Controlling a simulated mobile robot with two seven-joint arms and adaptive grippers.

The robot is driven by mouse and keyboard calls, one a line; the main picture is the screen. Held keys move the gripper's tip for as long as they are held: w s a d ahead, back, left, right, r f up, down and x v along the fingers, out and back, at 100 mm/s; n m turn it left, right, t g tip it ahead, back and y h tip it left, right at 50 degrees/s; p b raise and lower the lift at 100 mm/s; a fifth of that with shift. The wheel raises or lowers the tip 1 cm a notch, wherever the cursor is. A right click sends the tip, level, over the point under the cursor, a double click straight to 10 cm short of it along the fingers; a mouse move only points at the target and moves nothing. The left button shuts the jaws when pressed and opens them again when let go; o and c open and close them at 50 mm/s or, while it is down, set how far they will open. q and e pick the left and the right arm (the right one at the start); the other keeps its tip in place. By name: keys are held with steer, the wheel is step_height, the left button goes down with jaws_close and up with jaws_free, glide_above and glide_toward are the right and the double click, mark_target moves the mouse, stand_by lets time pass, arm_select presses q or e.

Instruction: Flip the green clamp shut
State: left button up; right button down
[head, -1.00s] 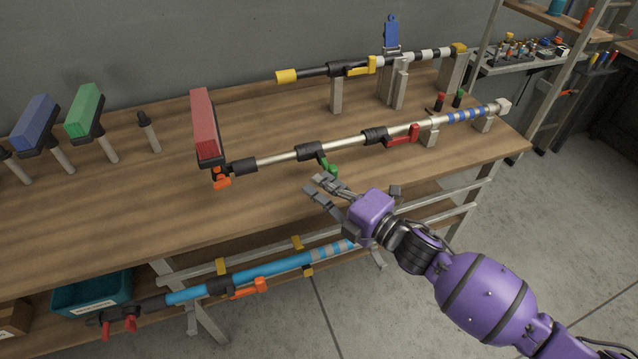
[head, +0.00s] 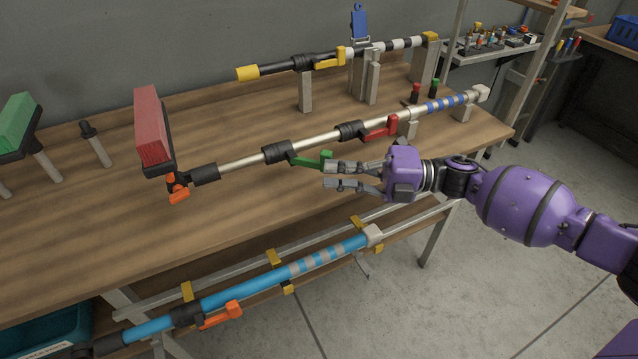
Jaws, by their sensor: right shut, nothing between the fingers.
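The green clamp (head: 312,161) is a lever on a black collar (head: 277,152) of the silver pole (head: 240,161). The lever sticks out to the right, angled away from the pole, with a small raised green end. My right gripper (head: 326,176) is shut and empty. Its fingertips point left and lie right at the lever's free end; I cannot tell whether they touch it. A red clamp (head: 380,128) further right on the same pole lies close along it. My left gripper is not in view.
A red brush head (head: 152,128) with an orange clamp (head: 178,190) is at the pole's left end. A black pole with a yellow clamp (head: 328,58) rests on stands behind. The front left tabletop is clear.

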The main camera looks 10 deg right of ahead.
steer(key=w+d+b, duration=0.4)
steer(key=w+b, duration=0.1)
steer(key=w, duration=0.2)
steer(key=shift+w+d+b, duration=0.15)
steer(key=shift+w+b, duration=0.15)
stand_by(0.7)
steer(key=shift+s, duration=0.1)
stand_by(0.6)
